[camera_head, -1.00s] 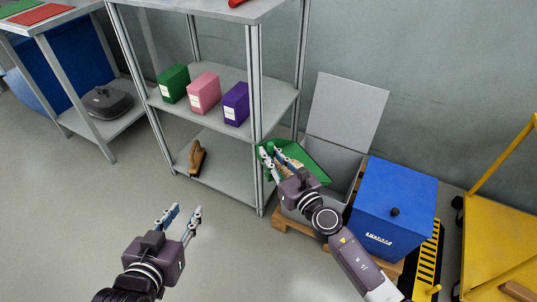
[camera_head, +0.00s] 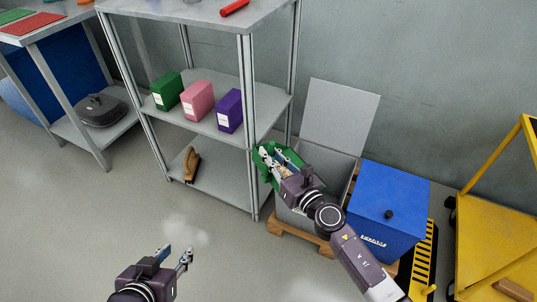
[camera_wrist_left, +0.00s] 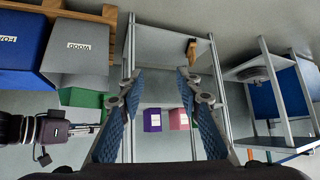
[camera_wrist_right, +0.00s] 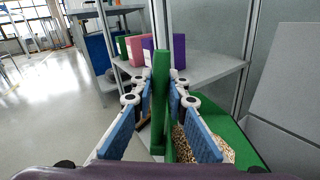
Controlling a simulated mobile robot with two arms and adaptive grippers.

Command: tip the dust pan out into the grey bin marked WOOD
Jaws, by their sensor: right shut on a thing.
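The green dust pan (camera_head: 264,175) is in my right gripper (camera_head: 268,155), which is shut on its upright handle (camera_wrist_right: 160,95). Pale wood chips (camera_wrist_right: 215,147) lie in the pan (camera_wrist_right: 238,132) in the right wrist view. The pan is held by the open grey bin (camera_head: 318,160), whose lid (camera_head: 342,115) stands up against the wall; my arm hides part of the bin. The WOOD label shows on the grey bin (camera_wrist_left: 78,68) in the left wrist view. My left gripper (camera_head: 176,253) is open and empty above the floor.
A blue lidded bin (camera_head: 385,205) stands right of the grey bin, both on a wooden pallet (camera_head: 290,232). A metal shelf (camera_head: 215,190) stands left, with boxes (camera_head: 196,100) and a brown brush (camera_head: 191,165). A yellow cart (camera_head: 500,225) is far right.

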